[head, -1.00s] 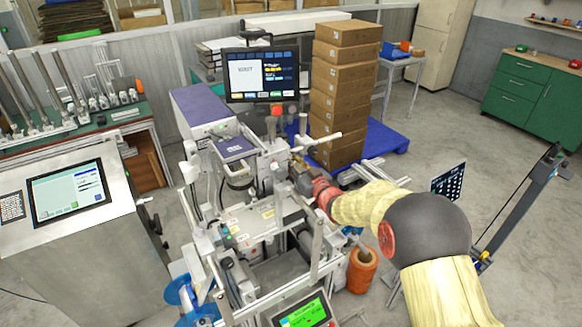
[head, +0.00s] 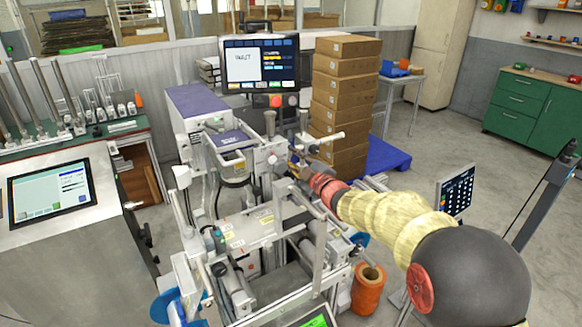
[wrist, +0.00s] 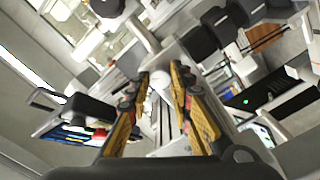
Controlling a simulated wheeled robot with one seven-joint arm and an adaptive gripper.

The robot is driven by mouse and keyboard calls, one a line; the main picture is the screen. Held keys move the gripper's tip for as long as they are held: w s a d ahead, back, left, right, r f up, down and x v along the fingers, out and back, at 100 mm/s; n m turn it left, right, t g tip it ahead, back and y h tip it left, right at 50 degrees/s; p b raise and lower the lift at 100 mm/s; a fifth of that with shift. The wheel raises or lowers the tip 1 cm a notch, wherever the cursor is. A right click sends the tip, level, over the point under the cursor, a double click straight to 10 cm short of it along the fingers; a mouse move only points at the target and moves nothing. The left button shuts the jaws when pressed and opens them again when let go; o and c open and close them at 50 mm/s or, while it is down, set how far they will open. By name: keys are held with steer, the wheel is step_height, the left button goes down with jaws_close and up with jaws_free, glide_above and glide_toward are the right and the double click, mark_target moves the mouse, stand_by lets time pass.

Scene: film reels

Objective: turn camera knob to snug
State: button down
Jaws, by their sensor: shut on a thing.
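My gripper (head: 297,166) reaches in from the right, at the upper right part of the labelling machine (head: 240,240). In the wrist view, its two yellow-padded fingers (wrist: 166,80) stand either side of a pale, rounded knob-like part (wrist: 161,82) and are shut on it. This looks like the camera knob, but its exact shape and any markings are too small to tell. In the head view the gripped part is mostly hidden by the fingers and the machine's rods.
A monitor (head: 262,65) stands behind the machine, with a tall stack of cartons (head: 340,95) on a blue pallet (head: 388,155) to its right. An orange spool (head: 368,290) stands below my forearm. Metal posts and rods crowd the gripper.

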steer(key=shift+f+n+b, duration=0.1)
steer(key=shift+n+b, duration=0.95)
steer(key=shift+n, duration=0.05)
steer(key=c, duration=1.6)
jaws_free()
